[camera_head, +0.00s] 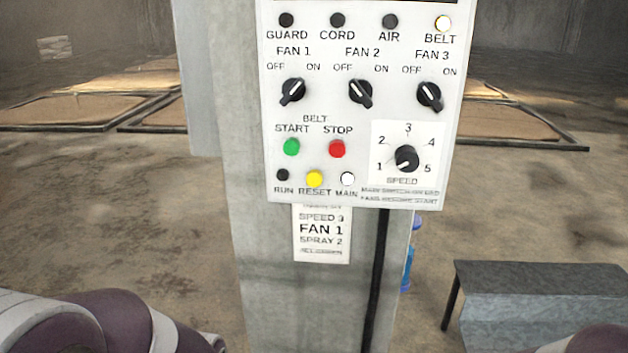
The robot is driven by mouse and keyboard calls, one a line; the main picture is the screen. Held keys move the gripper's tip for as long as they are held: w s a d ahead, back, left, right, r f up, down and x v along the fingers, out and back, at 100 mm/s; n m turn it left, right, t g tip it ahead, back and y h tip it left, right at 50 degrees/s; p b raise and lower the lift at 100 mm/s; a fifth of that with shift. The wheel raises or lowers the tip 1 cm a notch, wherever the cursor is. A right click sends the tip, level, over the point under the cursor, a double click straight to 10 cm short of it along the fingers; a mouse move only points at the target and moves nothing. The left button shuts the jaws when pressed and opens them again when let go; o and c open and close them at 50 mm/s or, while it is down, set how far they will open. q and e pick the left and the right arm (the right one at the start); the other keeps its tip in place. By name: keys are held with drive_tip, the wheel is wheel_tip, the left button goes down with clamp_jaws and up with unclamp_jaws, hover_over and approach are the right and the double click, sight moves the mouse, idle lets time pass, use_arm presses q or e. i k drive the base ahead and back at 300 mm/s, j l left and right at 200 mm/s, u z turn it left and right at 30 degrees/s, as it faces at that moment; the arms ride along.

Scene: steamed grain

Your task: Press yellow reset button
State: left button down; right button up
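The yellow reset button (314,179) sits in the bottom row of the white control panel (440,110), above the word RESET. The black RUN lamp (282,175) is to its left and the white MAIN lamp (347,179) is lit or white to its right. The green start button (291,147) and the red stop button (337,148) are just above. At the top, the BELT lamp (443,23) glows pale with an orange rim, while the GUARD, CORD and AIR lamps are dark. Parts of my arms show at the lower left and lower right corners. Neither gripper is in view.
The panel is on a grey concrete pillar (270,290). A white label (322,234) reads SPEED 3, FAN 1, SPRAY 2. Three fan knobs and a speed dial (407,158) share the panel. A grey metal bench (540,300) stands at the lower right. Grain beds (70,108) lie behind.

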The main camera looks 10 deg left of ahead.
sight(314, 178)
drive_tip(key=z, duration=1.65)
drive_tip(key=k+j, duration=0.65)
drive_tip(key=k, duration=0.05)
